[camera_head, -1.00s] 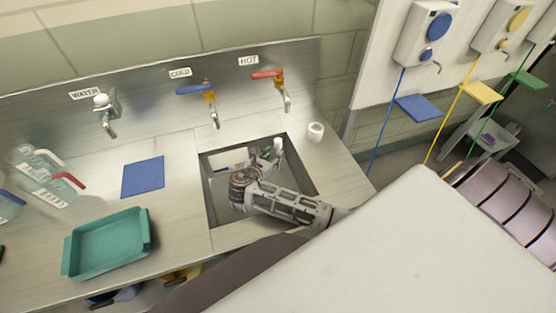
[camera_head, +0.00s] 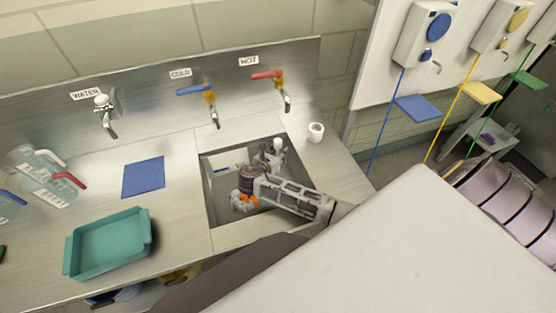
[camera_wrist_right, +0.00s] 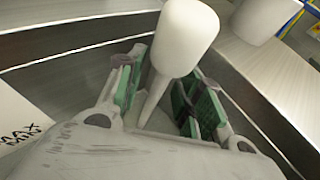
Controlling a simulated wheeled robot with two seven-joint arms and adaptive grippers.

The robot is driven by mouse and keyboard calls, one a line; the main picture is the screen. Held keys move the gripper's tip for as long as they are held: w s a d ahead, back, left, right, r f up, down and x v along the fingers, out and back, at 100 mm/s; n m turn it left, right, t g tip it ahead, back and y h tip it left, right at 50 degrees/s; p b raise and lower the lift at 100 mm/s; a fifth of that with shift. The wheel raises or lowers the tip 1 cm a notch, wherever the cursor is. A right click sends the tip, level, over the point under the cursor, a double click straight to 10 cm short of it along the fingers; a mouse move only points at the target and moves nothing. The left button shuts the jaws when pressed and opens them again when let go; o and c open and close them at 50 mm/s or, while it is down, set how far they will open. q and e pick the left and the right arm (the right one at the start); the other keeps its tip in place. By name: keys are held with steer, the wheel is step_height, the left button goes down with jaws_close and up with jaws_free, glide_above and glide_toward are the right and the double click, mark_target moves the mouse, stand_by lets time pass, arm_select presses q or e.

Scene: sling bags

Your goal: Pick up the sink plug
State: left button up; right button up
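The white sink plug (camera_wrist_right: 178,45) has a wide rounded head and a narrow tapering stem. In the right wrist view its stem is between the two green-padded fingers of my right gripper (camera_wrist_right: 160,100), with small gaps showing beside it. The gripper looks open around the stem. In the head view the white top of the plug (camera_head: 279,145) shows at the back right of the sink basin (camera_head: 217,210), beside my right gripper (camera_head: 270,156). My left gripper is not in view.
A white cup (camera_head: 316,132) stands on the counter right of the basin. Three taps line the back wall, the red hot tap (camera_head: 284,90) nearest the plug. A blue mat (camera_head: 143,177) and a green tray (camera_head: 108,242) lie left. The basin walls surround my right gripper.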

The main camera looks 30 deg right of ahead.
mark_target(278, 139)
jaws_close()
steer(key=shift+r, duration=0.15)
stand_by(0.4)
steer(key=shift+r, duration=4.9)
